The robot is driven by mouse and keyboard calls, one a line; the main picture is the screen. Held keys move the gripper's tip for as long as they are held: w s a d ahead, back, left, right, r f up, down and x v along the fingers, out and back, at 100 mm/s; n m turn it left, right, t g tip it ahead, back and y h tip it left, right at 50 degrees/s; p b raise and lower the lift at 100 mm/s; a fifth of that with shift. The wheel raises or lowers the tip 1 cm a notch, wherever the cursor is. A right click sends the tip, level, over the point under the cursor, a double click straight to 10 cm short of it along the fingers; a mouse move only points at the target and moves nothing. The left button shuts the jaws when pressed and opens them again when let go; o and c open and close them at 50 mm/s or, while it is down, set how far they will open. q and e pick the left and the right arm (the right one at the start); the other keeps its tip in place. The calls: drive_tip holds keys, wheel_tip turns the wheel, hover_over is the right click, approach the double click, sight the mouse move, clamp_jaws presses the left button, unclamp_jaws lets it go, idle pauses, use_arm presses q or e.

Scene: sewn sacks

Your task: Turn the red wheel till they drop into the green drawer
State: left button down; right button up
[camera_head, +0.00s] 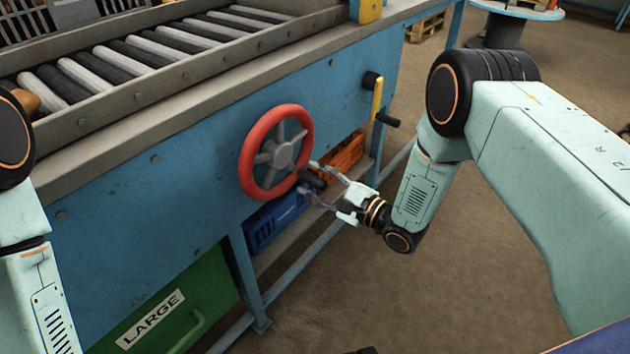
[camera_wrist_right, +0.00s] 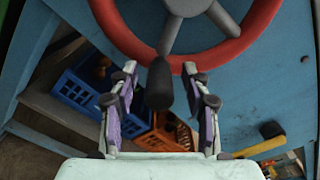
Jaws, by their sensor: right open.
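The red wheel (camera_head: 247,169) is mounted on the blue front panel of the machine, with grey spokes and a dark handle knob (camera_head: 314,179) at its lower right. In the right wrist view the wheel rim (camera_wrist_right: 233,48) fills the top, and the knob (camera_wrist_right: 159,84) hangs down between my fingers. My right gripper (camera_head: 322,184) is open, with its fingers on either side of the knob. It also shows in the right wrist view (camera_wrist_right: 160,85). The green drawer (camera_head: 205,283), labelled LARGE, sits low at the left. My left arm shows at the left edge; its gripper is out of view.
A roller conveyor (camera_head: 135,60) runs along the top, with a brownish round item (camera_head: 27,102) at its left end. A blue crate (camera_head: 268,226) and an orange crate (camera_head: 345,155) stand on a lower shelf. A yellow-handled lever (camera_head: 377,98) sticks out right of the wheel.

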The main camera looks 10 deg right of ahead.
drive_tip(key=v, duration=1.2)
drive_tip(key=shift+w, duration=0.1)
idle(1.0)
